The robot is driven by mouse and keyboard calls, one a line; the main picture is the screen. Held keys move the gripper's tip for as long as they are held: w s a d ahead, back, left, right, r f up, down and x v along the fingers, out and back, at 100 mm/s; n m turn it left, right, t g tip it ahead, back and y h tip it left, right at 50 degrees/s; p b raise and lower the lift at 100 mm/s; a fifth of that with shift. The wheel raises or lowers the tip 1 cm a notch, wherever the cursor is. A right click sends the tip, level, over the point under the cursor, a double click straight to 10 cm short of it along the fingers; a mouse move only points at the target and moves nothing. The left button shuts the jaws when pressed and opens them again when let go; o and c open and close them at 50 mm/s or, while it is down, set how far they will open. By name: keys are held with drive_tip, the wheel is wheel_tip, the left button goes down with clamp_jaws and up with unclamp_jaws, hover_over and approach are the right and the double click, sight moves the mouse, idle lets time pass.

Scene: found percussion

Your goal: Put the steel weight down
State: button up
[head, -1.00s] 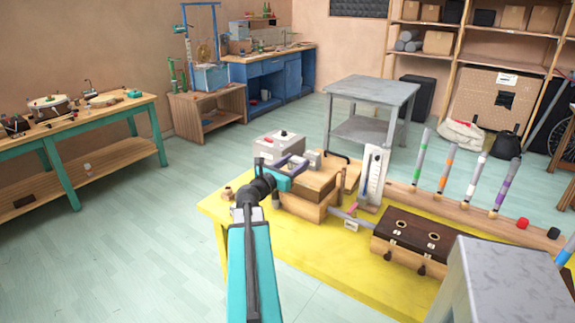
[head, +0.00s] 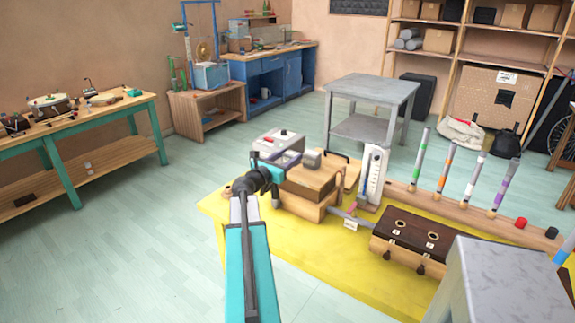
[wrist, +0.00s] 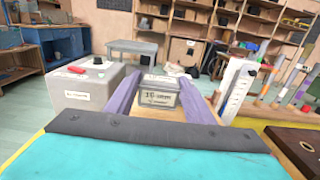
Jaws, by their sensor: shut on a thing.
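The steel weight is a small grey block with a printed label (wrist: 158,95), between the two purple fingers of my gripper (wrist: 158,83) in the wrist view. My gripper is shut on it. In the head view the weight (head: 312,158) shows as a small grey block at the end of my gripper (head: 303,160), at the top of a wooden box (head: 310,184) on the yellow table (head: 345,272). I cannot tell whether the weight touches the wood under it.
A grey box with a red lever (wrist: 88,86) stands close left of my gripper. A tall white scaled stand (head: 373,178) is to the right. A dark-topped wooden box (head: 412,236) sits nearer. Coloured tubes stand upright on a wooden rail (head: 455,202).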

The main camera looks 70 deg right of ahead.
drive_tip(key=shift+w+d, duration=0.3)
drive_tip(key=shift+d, duration=0.05)
drive_tip(key=shift+f+p, duration=0.4)
drive_tip(key=shift+f, duration=1.35)
drive_tip(key=shift+f, duration=0.15)
drive_tip(key=o, duration=1.3)
drive_tip(key=shift+b+v, duration=1.05)
drive_tip(key=shift+v, duration=5)
